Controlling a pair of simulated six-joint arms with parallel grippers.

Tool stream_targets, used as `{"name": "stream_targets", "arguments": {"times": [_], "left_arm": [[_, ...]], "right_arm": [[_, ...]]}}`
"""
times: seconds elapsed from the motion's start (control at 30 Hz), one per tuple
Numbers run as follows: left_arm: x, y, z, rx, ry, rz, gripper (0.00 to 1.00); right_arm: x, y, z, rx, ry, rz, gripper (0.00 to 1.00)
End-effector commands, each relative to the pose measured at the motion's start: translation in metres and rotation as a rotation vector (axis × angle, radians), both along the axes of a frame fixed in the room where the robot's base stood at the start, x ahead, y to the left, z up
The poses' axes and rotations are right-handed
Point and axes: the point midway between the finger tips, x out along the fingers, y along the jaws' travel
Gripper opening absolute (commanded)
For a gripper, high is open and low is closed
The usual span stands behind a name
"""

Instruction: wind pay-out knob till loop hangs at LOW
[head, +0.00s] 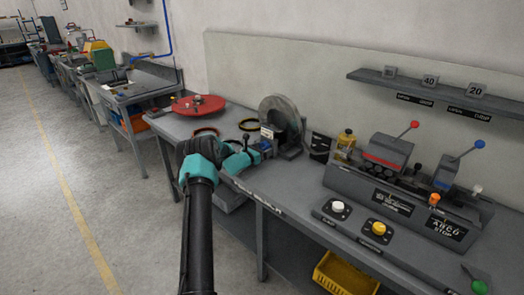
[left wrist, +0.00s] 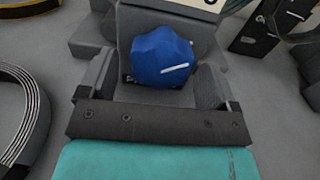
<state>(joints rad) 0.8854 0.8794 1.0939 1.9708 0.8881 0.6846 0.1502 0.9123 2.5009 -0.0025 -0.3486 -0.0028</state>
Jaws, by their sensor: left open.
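The pay-out knob is blue and faceted with a white mark; in the left wrist view the knob (left wrist: 160,55) sits on a grey block. In the head view the blue knob (head: 266,147) is on the front of the grey reel stand. My left gripper (head: 256,152) reaches it from the left front. In the left wrist view its open fingers (left wrist: 158,80) stand on either side of the knob's lower part; I cannot tell whether they touch it. I cannot make out the hanging loop or a LOW mark. My right gripper is not in view.
A grey reel (head: 281,117) stands behind the knob. To the right is a machine with levers (head: 385,155), plus a white button (head: 338,206) and a yellow button (head: 379,228).

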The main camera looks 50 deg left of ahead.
Motion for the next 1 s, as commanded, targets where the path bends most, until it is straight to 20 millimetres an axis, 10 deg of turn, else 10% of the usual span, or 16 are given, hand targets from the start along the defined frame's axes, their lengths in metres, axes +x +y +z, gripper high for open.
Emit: {"name": "stream_targets", "arguments": {"times": [0.6, 1.0], "left_arm": [[-0.0003, 0.0000, 0.0003, 0.000, 0.000, 0.000, 0.35], [-0.0002, 0.0003, 0.0003, 0.053, 0.004, 0.000, 0.35]], "right_arm": [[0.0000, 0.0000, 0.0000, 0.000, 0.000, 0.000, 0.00], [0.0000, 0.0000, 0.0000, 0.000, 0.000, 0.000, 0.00]]}}
